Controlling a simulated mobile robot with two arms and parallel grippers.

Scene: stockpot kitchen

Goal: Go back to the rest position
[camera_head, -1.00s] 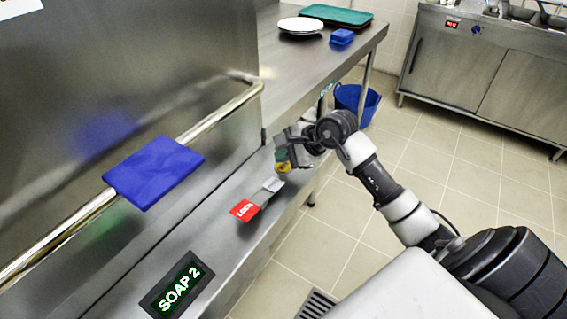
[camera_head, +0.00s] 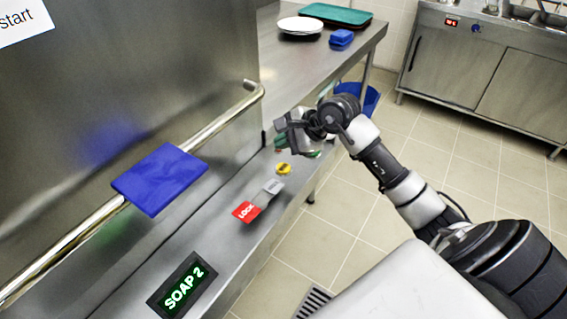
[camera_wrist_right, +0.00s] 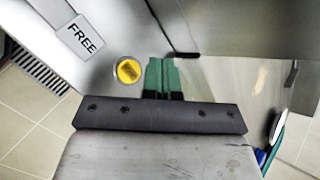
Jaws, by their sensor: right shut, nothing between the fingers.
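My right gripper (camera_head: 281,146) hangs over the steel ledge at the middle of the head view. Its green fingers (camera_wrist_right: 162,78) are together in the right wrist view, with nothing between them. A round yellow button (camera_head: 283,169) is on the ledge just below the gripper, apart from it. The button also shows left of the fingertips in the right wrist view (camera_wrist_right: 129,71). My left gripper is not in view.
A red LOCK plate (camera_head: 246,212) and a grey FREE plate (camera_wrist_right: 80,37) lie on the ledge near the button. A blue cloth-like slab (camera_head: 160,180) hangs on the steel rail (camera_head: 222,113). A SOAP 2 display (camera_head: 183,286) is in front. Plates (camera_head: 301,25) and a green tray (camera_head: 337,14) stand on the far counter. Open floor lies right.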

